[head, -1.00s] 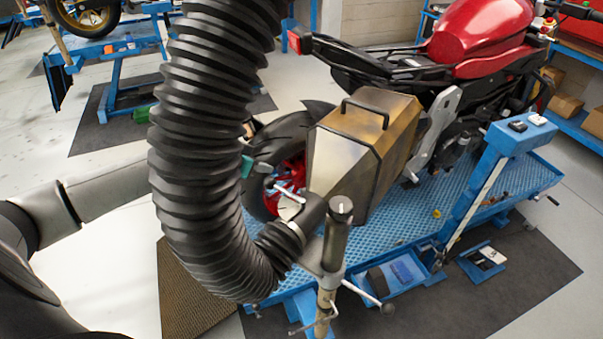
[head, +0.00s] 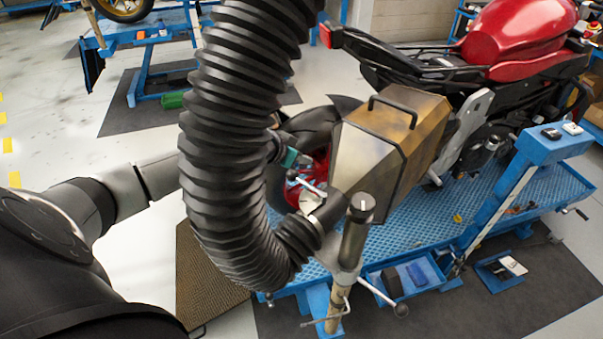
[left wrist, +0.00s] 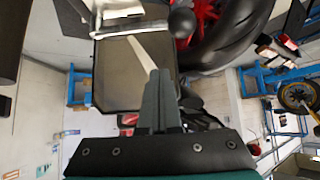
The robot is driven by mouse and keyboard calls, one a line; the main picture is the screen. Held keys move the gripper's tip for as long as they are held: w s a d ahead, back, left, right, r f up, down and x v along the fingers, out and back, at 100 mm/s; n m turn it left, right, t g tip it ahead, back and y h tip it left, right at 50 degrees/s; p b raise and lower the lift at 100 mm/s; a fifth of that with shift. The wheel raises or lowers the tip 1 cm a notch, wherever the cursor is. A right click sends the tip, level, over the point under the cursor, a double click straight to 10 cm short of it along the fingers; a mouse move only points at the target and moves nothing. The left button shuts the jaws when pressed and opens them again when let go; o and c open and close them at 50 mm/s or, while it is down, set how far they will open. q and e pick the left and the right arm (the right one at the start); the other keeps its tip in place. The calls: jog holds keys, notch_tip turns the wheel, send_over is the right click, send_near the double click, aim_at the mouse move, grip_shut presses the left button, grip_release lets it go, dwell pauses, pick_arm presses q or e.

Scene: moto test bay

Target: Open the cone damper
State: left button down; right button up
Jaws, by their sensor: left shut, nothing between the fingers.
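The cone (head: 365,160) is a tan-brown metal hood with a black top handle, beside the motorcycle's rear wheel. A thick black ribbed hose (head: 235,150) joins its narrow end. A silver damper lever (head: 308,187) stands at that joint. In the left wrist view the lever (left wrist: 130,29) ends in a black ball knob (left wrist: 182,22). My left gripper (head: 303,163) is mostly hidden behind the hose; only a teal and grey part shows, close to the lever. Its fingers (left wrist: 158,98) are shut and empty, apart from the lever in the picture. Whether they touch anything is unclear.
An upright metal post (head: 353,235) stands in front of the cone. The red motorcycle (head: 515,40) rests on a blue lift table (head: 480,230) with small trays (head: 405,275). The hose blocks much of the view of my left forearm. Open floor lies at the left.

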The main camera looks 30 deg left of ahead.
aim_at(301, 179)
pick_arm(q)
jog(key=shift+s+f+p, duration=0.15)
jog(key=shift+f+p, duration=0.2)
jog(key=shift+f, duration=0.8)
jog(key=shift+s+f+p, duration=0.15)
jog(key=shift+f+p, duration=0.15)
jog(key=shift+f, duration=0.8)
pick_arm(e)
jog(key=shift+w+r, duration=0.1)
jog(key=shift+r, duration=0.5)
jog(key=shift+d+f, duration=0.1)
